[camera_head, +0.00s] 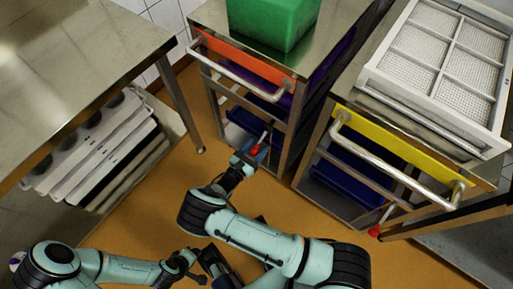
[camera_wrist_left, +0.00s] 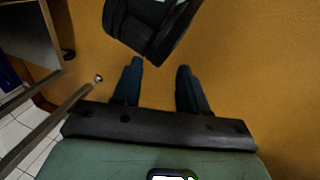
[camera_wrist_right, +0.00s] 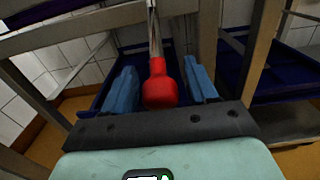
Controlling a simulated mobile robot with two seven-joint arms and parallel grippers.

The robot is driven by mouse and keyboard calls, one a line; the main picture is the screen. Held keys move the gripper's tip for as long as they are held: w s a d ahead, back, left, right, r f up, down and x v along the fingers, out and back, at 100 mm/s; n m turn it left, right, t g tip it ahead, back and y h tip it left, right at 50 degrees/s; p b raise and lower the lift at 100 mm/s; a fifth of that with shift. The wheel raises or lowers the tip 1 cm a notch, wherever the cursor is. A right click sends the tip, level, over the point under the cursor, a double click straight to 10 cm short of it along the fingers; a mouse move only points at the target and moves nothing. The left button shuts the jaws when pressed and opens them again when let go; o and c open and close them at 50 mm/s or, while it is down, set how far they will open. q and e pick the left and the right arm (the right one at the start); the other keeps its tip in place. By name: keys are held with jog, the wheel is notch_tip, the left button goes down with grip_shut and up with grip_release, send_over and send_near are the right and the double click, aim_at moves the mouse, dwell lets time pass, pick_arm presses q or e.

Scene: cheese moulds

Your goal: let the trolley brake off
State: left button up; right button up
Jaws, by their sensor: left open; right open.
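The trolley with the orange front panel (camera_head: 245,62) stands at the top centre of the head view. Its brake lever (camera_wrist_right: 154,30) ends in a red knob (camera_head: 254,149). The knob also shows large in the right wrist view (camera_wrist_right: 160,88). My right gripper (camera_head: 246,158) is open, with one blue finger on each side of the knob in the right wrist view; I cannot tell whether either touches it. My left gripper (camera_wrist_left: 158,66) is open and empty over the orange floor.
A second trolley with a yellow front panel (camera_head: 400,150) stands to the right, with its own red knob (camera_head: 375,231) low down. A green crate (camera_head: 273,22) sits on the orange-panel trolley. A steel table (camera_head: 75,60) stands at the left. Orange floor (camera_head: 150,205) is clear between.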

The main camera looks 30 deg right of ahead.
grip_shut()
pick_arm(q)
jog(key=shift+s+r, duration=0.1)
